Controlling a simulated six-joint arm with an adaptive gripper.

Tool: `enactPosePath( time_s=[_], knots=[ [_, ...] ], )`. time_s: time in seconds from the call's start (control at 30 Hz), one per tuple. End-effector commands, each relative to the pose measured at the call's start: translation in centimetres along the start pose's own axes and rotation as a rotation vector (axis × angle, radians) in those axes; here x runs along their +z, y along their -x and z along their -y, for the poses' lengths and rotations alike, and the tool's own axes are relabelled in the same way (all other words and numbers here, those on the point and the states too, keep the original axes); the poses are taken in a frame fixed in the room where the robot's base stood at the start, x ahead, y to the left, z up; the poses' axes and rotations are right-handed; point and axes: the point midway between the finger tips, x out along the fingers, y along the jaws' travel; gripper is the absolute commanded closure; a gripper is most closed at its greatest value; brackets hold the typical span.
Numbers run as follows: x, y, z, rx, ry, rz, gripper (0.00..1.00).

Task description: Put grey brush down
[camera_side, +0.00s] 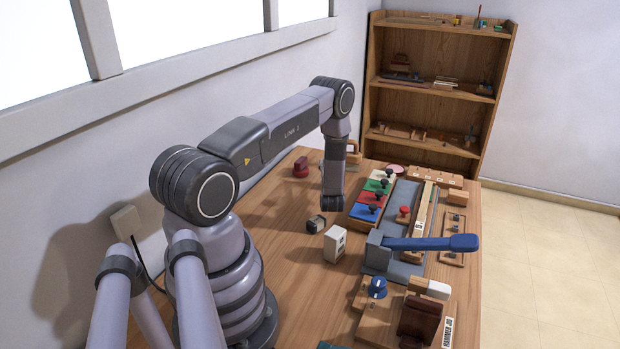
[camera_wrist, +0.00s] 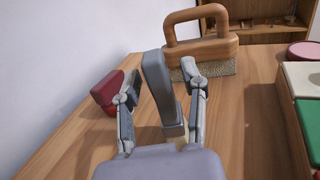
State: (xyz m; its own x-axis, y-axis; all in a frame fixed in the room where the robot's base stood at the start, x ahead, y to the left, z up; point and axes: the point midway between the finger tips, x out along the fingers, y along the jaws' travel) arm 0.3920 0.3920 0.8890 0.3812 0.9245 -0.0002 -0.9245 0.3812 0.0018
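The grey brush (camera_wrist: 158,82) stands in the middle of the wrist view, its grey handle tilted and its pale lower end (camera_wrist: 173,131) low down at the table. My gripper (camera_wrist: 160,84) has one finger on each side of the handle. The fingers are spread, and a gap shows between each finger and the handle. I cannot tell exactly how far the lower end is from the table top.
A brown-handled brush (camera_wrist: 200,45) stands just behind, a red block (camera_wrist: 106,92) to the left. Coloured keys (camera_side: 372,197) lie to the right. A small dark block (camera_side: 316,224) and white box (camera_side: 335,243) stand nearer the side camera. Bare table (camera_wrist: 70,150) lies at the left.

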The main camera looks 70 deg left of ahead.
Motion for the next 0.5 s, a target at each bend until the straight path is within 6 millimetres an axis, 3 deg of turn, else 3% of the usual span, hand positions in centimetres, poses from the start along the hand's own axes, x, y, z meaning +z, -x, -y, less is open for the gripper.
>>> enactPosePath(
  time_s=[0.3,0.5],
  knots=[
    [0.4,0.0,0.0,0.000,0.001,0.001,0.57],
    [0.3,3.0,0.1,-0.003,-0.004,-0.003,0.57]
  ],
)
